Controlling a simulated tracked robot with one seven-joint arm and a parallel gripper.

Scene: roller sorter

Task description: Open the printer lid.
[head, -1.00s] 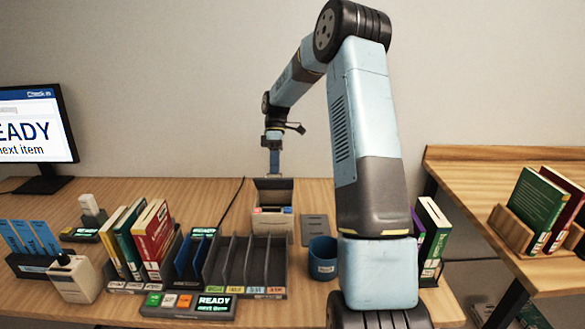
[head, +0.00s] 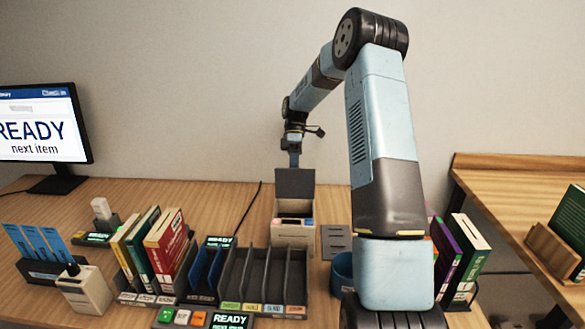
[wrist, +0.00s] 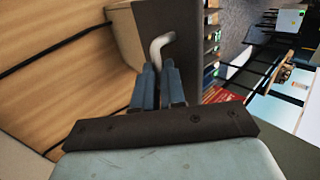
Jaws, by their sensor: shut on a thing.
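The printer is a small beige box (head: 293,235) at the back of the desk in the head view, with coloured buttons on its front. Its dark grey lid (head: 294,184) stands raised, close to upright, at the back of the printer. My gripper (head: 294,165) is just behind and above the lid's top edge. In the wrist view the lid is a dark panel (wrist: 187,22) beside the fingers. There my gripper (wrist: 158,68) is shut on the pale curved lid handle (wrist: 161,43). In the head view the handle is hidden behind the lid.
A grey slotted sorter (head: 263,280) stands in front of the printer, with upright books (head: 165,243) to its left. A flat grey plate (head: 336,241) and a blue cup (head: 343,267) are to the right. A black cable (head: 249,211) runs behind. A monitor (head: 40,125) stands at far left.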

